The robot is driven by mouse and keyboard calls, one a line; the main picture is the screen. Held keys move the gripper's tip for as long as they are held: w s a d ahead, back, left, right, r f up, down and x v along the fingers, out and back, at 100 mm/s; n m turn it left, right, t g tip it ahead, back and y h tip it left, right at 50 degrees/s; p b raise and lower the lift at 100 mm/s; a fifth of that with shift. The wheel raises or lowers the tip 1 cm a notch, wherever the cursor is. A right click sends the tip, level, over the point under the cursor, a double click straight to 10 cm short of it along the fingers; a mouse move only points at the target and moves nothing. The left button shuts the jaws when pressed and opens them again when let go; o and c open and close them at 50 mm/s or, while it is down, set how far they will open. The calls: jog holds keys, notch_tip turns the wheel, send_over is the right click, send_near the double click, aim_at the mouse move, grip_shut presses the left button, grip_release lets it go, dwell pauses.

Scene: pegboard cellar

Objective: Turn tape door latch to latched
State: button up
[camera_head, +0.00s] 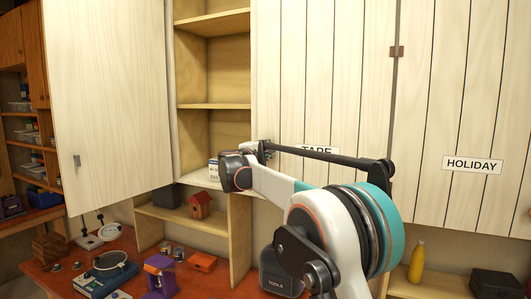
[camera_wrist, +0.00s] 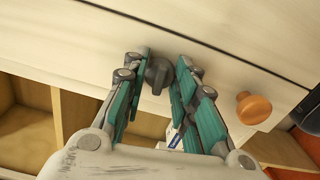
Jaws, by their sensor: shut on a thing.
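The TAPE door (camera_head: 325,75) is a pale planked cabinet door, and my arm partly covers its label (camera_head: 316,149). In the wrist view, a dark grey door latch (camera_wrist: 158,75) sits on the pale door face between my finger pads. My gripper (camera_wrist: 164,64) is shut on this latch, its teal-sided fingers on either side. In the head view, my gripper (camera_head: 262,150) is at the lower left edge of the TAPE door, and my arm hides the latch there. Whether the latch is at its latched position cannot be told.
A round orange-brown knob (camera_wrist: 255,107) stands on the door right of my fingers. Left of the door are open shelves (camera_head: 213,105) and another open door (camera_head: 105,100). The HOLIDAY door (camera_head: 455,90) is at right. A red workbench (camera_head: 210,280) with several items lies below.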

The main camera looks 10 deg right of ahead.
jog(key=shift+m, duration=0.5)
jog(key=o, duration=1.1)
jog(key=shift+d, duration=0.1)
jog(key=shift+c, duration=0.2)
jog(key=v, duration=1.2)
